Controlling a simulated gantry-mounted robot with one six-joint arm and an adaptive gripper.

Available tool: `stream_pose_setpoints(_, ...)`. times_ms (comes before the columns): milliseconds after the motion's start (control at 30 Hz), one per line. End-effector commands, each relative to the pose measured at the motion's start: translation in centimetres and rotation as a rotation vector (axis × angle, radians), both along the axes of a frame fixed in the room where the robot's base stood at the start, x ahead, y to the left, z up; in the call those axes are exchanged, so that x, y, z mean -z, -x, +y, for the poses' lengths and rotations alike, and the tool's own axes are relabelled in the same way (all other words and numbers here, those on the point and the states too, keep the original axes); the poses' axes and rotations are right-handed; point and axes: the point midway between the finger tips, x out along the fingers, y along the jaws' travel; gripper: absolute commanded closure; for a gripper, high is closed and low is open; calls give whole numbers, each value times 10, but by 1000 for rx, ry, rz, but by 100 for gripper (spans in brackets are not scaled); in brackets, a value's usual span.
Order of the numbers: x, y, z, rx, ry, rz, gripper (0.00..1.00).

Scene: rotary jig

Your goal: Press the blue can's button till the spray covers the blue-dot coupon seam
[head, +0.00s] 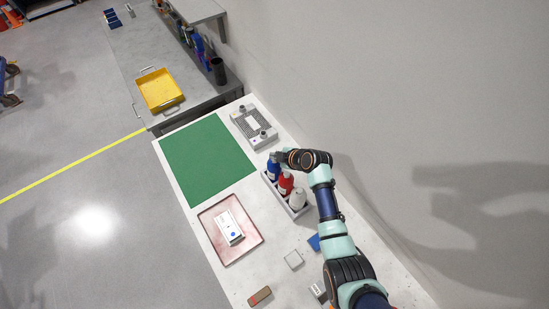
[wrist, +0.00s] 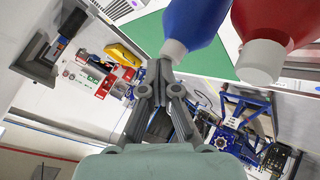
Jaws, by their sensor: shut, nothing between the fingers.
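The blue can (head: 273,170) stands at the far end of a rack holding a row of cans. In the wrist view the blue can (wrist: 196,22) appears upside down, with its pale cap or button (wrist: 173,50) at the fingertips. My gripper (head: 280,157) is shut and empty at the top of this can; in the wrist view its fingertips (wrist: 158,68) meet or nearly meet the pale top. I cannot tell whether the button is pressed. The white coupon (head: 226,224) with a blue dot lies in the pinkish tray (head: 205,225). No spray shows on it.
The red can (head: 286,184) stands close beside the blue one, then a white can (head: 297,198). A green mat (head: 207,160) and a grey fixture (head: 253,127) lie beyond. Small blocks lie at the near end. The wall runs close on the right.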

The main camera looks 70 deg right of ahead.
Motion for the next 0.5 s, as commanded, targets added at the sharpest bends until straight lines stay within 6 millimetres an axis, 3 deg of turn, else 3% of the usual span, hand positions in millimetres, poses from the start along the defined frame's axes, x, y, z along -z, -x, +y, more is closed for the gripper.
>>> stream_pose_setpoints(300,5,2,2,-1,-6,7,100)
stream_pose_setpoints(500,-3,2,3,-1,-6,7,100)
